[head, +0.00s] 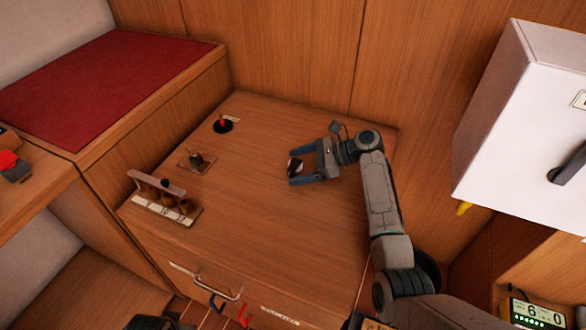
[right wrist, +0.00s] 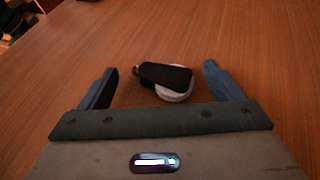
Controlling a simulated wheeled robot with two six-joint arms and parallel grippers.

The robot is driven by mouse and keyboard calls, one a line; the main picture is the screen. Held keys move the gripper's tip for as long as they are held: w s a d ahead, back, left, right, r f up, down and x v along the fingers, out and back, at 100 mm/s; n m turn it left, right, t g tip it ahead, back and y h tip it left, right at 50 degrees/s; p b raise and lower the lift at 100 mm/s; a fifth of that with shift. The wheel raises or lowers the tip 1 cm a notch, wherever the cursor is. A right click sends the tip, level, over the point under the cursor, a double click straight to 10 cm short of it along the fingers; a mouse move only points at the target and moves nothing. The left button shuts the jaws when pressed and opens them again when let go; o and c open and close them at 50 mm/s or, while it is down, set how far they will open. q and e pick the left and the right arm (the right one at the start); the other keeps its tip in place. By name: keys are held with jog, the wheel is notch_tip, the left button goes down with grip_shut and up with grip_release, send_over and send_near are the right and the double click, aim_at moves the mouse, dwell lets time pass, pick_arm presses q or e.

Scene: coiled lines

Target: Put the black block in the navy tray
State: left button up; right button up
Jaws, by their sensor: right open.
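My right gripper (head: 297,167) is open, low over the wooden desk top. A small dark piece with a pale part (head: 295,164) lies between its fingers. In the right wrist view this is a black oblong piece (right wrist: 165,76) with rounded ends, resting on a whitish round thing (right wrist: 174,95). Both fingers (right wrist: 160,70) stand apart from it, with gaps on either side. I cannot tell whether this piece is the black block. I make out no navy tray in either view. My left gripper does not show clearly.
The desk top (head: 255,210) also holds a red-tipped joystick (head: 223,124), a small lever plate (head: 196,161) and a rack with knobs (head: 160,198). A drawer handle (head: 218,285) is at the front. A white cabinet (head: 520,115) hangs at right; a red mat (head: 100,85) lies at left.

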jog(key=shift+a+f, duration=0.1)
jog(key=shift+a, duration=0.05)
grip_shut()
dwell(0.4)
